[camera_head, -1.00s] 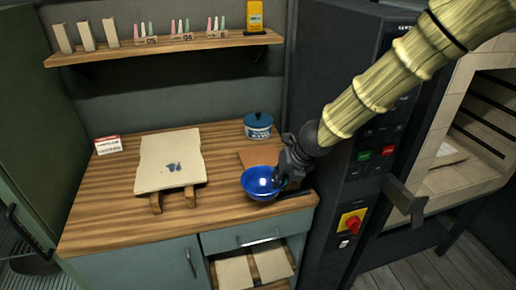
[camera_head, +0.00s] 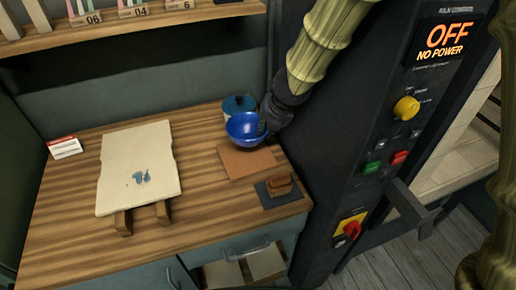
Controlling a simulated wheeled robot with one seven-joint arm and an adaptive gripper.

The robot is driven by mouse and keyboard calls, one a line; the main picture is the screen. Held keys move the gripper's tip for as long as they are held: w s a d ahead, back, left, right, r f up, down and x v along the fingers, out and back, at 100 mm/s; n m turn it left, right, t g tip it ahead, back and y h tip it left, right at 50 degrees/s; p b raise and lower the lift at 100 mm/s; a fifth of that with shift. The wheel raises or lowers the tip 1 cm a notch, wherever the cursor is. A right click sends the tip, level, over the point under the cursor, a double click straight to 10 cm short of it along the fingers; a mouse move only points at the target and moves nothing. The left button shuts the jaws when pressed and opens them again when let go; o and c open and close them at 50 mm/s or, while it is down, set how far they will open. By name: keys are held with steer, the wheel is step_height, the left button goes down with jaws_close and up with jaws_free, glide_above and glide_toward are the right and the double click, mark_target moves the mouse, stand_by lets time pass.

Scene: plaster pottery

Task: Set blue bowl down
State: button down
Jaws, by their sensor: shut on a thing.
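The blue bowl (camera_head: 246,128) is held upright at its right rim by my gripper (camera_head: 265,125). My gripper is shut on it; the fingertips are partly hidden by the bowl and the dark wrist. The bowl appears just beyond the brown square board (camera_head: 247,161) on the wooden counter (camera_head: 75,215), overlapping a blue-lidded pot (camera_head: 238,104) behind it. I cannot tell for sure whether the bowl is touching the counter or held above it.
A pale slab with blue marks (camera_head: 140,160) rests on wooden supports at the left. A small brown block lies on a dark pad (camera_head: 282,196) near the front right corner. The kiln control panel (camera_head: 400,120) stands close at right. Bare counter lies between slab and board.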

steer(key=shift+s+f+b, duration=0.15)
steer(key=shift+f+b, duration=2.9)
steer(key=shift+f, duration=1.35)
steer(key=shift+f, duration=0.1)
steer(key=c, duration=1.5)
jaws_free()
steer(key=shift+p+v, duration=2.7)
steer(key=shift+v, duration=3.4)
steer(key=shift+s, duration=0.1)
